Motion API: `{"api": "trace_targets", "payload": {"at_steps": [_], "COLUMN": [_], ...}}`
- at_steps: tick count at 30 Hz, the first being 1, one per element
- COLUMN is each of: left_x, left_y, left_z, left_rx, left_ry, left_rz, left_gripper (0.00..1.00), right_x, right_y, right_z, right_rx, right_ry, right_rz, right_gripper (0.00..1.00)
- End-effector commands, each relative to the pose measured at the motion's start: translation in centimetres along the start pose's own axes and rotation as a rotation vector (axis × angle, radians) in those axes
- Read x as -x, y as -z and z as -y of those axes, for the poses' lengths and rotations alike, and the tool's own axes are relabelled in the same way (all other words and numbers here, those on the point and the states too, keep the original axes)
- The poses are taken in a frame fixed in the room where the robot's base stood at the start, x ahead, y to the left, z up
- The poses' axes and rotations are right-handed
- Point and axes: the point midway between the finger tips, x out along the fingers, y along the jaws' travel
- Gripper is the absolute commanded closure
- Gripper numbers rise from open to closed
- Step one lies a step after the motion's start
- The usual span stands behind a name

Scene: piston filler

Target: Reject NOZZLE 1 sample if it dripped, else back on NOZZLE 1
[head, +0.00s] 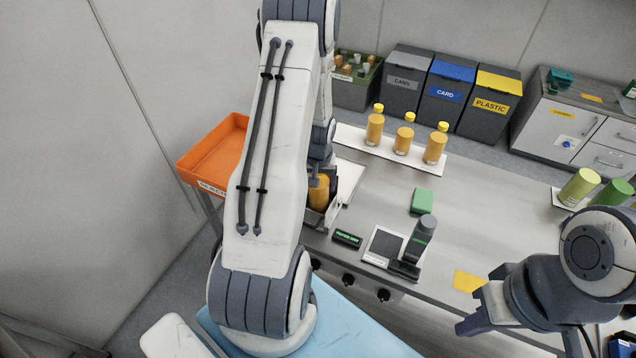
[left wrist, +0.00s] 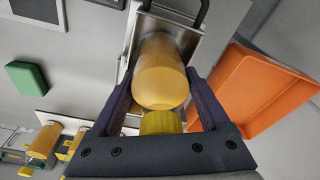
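An orange sample bottle with a yellow cap (left wrist: 163,75) stands between the fingers of my left gripper (left wrist: 161,72) in the left wrist view. The fingertips appear to press on both sides of its body, with the cap towards the palm. In the head view the bottle (head: 319,192) is partly hidden by my left arm and is at a metal holder (head: 325,217). I cannot tell whether it rests in it. No drip can be made out. An orange tray (head: 212,152) with a partly hidden label is left of it. My right gripper (head: 466,304) looks open and empty at the bench front.
Several other things are on the bench: a white strip (head: 390,150) with three orange bottles, a green block (head: 422,201), a dark device (head: 421,236) beside a pad, a yellow note (head: 468,281). Green bottles (head: 579,187) stand right. Bins (head: 403,78) stand behind.

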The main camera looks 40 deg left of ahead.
Motion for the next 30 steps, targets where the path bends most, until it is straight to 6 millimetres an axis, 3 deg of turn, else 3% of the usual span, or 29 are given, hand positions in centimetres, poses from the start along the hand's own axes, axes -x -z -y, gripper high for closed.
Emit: {"api": "trace_targets", "payload": {"at_steps": [1,3,30], "left_x": [0.01,0.02,0.64], "left_y": [-0.01,-0.01,-0.7], "left_z": [0.01,0.02,0.44], "left_rx": [0.0,0.0,0.0], "left_ry": [0.0,0.0,0.0], "left_rz": [0.0,0.0,-0.001], "left_gripper": [0.8,1.0,1.0], "right_x": [0.0,0.0,0.05], "right_y": [0.0,0.0,0.0], "right_z": [0.0,0.0,0.0], "right_rx": [0.0,0.0,0.0], "right_ry": [0.0,0.0,0.0], "right_rz": [0.0,0.0,0.0], "right_gripper": [1.0,1.0,1.0]}}
